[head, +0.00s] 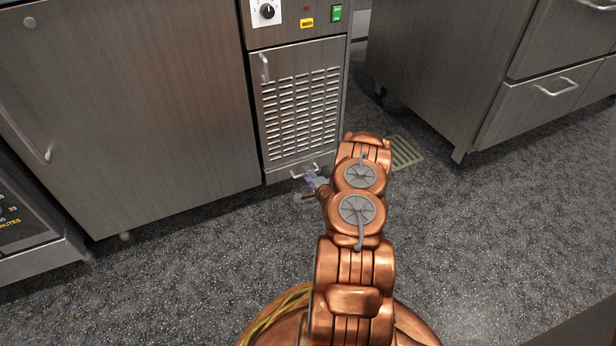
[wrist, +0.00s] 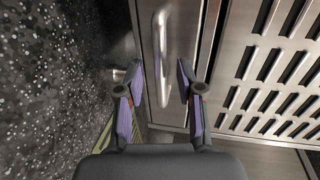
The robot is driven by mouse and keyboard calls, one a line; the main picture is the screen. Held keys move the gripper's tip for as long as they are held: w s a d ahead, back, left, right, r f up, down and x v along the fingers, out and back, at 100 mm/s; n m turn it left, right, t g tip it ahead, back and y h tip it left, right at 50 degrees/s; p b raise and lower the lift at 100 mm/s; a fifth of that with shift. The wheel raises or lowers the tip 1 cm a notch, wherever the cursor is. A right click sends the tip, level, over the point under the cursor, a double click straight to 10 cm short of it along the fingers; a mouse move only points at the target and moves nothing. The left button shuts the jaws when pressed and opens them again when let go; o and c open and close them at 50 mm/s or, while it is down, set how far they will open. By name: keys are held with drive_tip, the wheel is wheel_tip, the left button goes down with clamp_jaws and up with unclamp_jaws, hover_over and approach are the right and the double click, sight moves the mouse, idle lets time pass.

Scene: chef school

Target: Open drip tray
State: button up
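The drip tray (head: 280,175) is the low metal front under the slatted door of the steel appliance. It looks closed, flush with the front. Its small bar handle (head: 297,175) is partly hidden by my gripper in the head view. My gripper (head: 316,177) is low, at the right part of that handle. In the wrist view the tray front (wrist: 190,45) fills the upper middle, with its curved handle (wrist: 161,40). My gripper (wrist: 160,82) is open there, its two purple-padded fingers on either side of the handle's lower end, with gaps visible. I cannot tell the exact depth.
The slatted door (head: 300,115) with its own handle is just above the tray. A steel cabinet (head: 130,110) stands at left and a drawer unit (head: 470,75) at right. A floor grate (head: 405,152) lies beside my arm. The speckled floor in front is clear.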

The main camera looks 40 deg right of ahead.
drive_tip(key=shift+w+d+f, duration=0.1)
drive_tip(key=shift+w+d, duration=0.05)
drive_tip(key=shift+w, duration=0.35)
clamp_jaws()
idle(0.4)
